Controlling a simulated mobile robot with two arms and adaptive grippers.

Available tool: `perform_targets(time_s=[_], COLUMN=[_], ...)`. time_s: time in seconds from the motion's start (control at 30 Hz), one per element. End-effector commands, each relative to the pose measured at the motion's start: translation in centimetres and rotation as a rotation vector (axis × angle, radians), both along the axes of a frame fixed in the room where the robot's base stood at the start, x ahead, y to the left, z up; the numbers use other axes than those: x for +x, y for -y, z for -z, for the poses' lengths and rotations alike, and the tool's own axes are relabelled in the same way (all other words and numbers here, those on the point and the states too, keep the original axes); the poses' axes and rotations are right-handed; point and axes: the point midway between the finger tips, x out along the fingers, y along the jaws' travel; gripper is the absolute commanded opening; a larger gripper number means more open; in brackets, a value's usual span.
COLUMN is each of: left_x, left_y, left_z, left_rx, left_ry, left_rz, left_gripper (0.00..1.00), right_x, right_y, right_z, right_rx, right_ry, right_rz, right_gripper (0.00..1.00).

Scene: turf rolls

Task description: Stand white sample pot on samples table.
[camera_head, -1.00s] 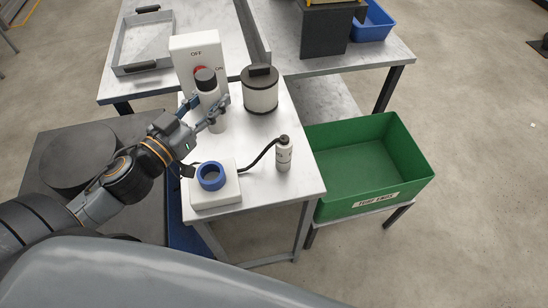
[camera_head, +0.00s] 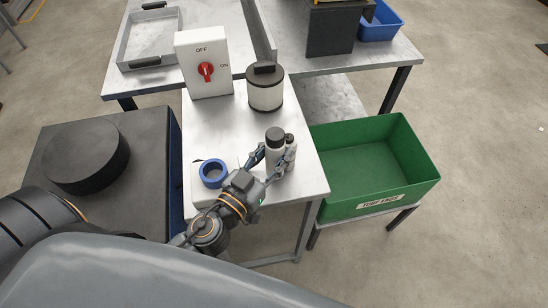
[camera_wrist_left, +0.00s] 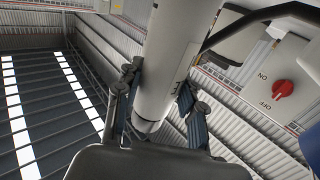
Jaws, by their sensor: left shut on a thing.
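The white sample pot (camera_head: 274,149), a white cylinder with a dark lid, is held upright over the right part of the white samples table (camera_head: 225,130). My left gripper (camera_head: 266,166) is shut on it. The wrist view shows the white body (camera_wrist_left: 170,60) between the two fingers (camera_wrist_left: 158,103). I cannot tell whether the pot's base touches the table. My right gripper is not in view.
A white device with a blue ring (camera_head: 213,172) sits left of my gripper. A black-lidded canister (camera_head: 265,94) and a switch box (camera_head: 204,64) stand at the table's back. A green crate (camera_head: 375,165) is at the right. The table's middle is clear.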

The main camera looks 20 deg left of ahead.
Motion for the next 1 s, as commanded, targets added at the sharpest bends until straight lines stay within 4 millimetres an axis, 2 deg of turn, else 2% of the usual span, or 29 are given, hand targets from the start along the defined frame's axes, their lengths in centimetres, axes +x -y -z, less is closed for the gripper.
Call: perform_targets(time_s=[0.03,0.13,0.57,0.6,0.67,0.7,1.0], left_x=[0.0,0.0,0.0,0.0,0.0,0.0,0.0], left_y=[0.0,0.0,0.0,0.0,0.0,0.0,0.0], left_z=[1.0,1.6,2.1,1.9,1.9,1.9,1.8], left_rx=[0.001,0.0,0.0,0.0,0.0,0.0,0.0], left_ry=[-0.002,-0.001,0.0,-0.001,-0.001,-0.001,-0.001], left_rz=[0.001,0.001,0.001,0.001,0.001,0.001,0.001], left_gripper=[0.04,0.04,0.04,0.47,0.59,0.61,0.61], right_x=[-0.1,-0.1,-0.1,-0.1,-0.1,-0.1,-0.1], right_y=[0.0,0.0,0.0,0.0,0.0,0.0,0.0], right_z=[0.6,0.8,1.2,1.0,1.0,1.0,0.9], right_rx=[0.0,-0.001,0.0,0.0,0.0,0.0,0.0], right_ry=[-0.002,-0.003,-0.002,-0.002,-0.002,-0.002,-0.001], right_rz=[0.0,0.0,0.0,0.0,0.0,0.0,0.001], right_gripper=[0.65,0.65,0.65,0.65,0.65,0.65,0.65])
